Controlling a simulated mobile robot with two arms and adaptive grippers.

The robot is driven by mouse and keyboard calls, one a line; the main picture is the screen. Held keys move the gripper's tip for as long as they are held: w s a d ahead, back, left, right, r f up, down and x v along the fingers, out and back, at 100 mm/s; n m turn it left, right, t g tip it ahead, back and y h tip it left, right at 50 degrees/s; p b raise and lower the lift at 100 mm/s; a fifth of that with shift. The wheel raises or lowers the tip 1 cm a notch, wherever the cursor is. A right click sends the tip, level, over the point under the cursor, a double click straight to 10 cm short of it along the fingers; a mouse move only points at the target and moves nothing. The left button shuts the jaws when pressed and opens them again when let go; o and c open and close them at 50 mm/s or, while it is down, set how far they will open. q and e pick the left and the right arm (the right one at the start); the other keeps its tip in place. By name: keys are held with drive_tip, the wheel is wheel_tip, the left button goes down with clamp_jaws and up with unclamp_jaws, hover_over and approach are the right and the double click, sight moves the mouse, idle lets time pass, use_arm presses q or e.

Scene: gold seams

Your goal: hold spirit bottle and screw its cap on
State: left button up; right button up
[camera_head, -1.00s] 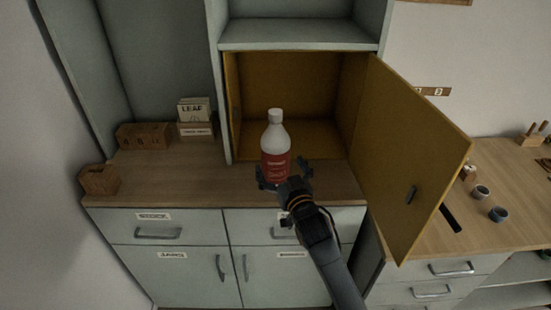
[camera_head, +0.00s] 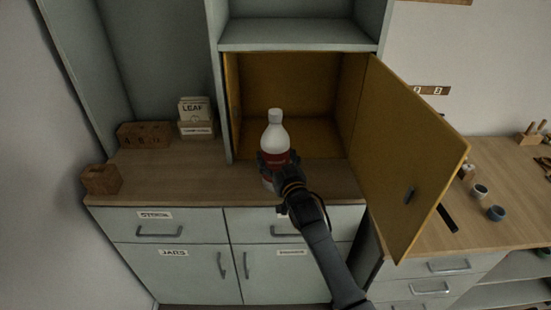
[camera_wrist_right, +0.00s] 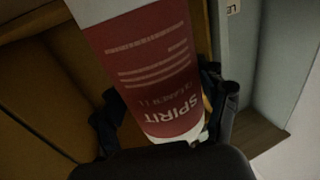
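The spirit bottle (camera_head: 274,138) stands upright on the wooden counter, in front of the open yellow cabinet. It is white with a red label, which fills much of the right wrist view (camera_wrist_right: 158,75) and reads "SPIRIT". Its top end (camera_head: 275,114) is white; I cannot tell whether that is a cap or the bare neck. My right gripper (camera_head: 279,162) is around the bottle's lower part, with its fingers spread on either side of the label. A firm grip is not visible. My left gripper is not in view. No separate cap can be made out.
The yellow cabinet door (camera_head: 408,150) stands open to the right of my right arm. A wooden block box (camera_head: 144,135), a card holder (camera_head: 196,130) and a small wooden box (camera_head: 100,179) are on the left counter.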

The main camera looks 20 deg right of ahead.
sight(275, 145)
drive_tip(key=c, duration=0.7)
drive_tip(key=shift+r, duration=0.2)
drive_tip(key=shift+c, duration=0.9)
drive_tip(key=shift+r, duration=0.55)
wheel_tip(275, 145, up, 3)
drive_tip(key=shift+s+a+f+b, duration=0.15)
drive_tip(key=shift+f+b, duration=0.05)
drive_tip(key=shift+b, duration=0.35)
drive_tip(key=s+a+r+b, duration=0.2)
drive_tip(key=s+a+r, duration=0.5)
drive_tip(key=s+r, duration=0.2)
drive_tip(key=s, duration=0.2)
drive_tip(key=shift+s+r, duration=0.15)
drive_tip(key=shift+s, duration=0.2)
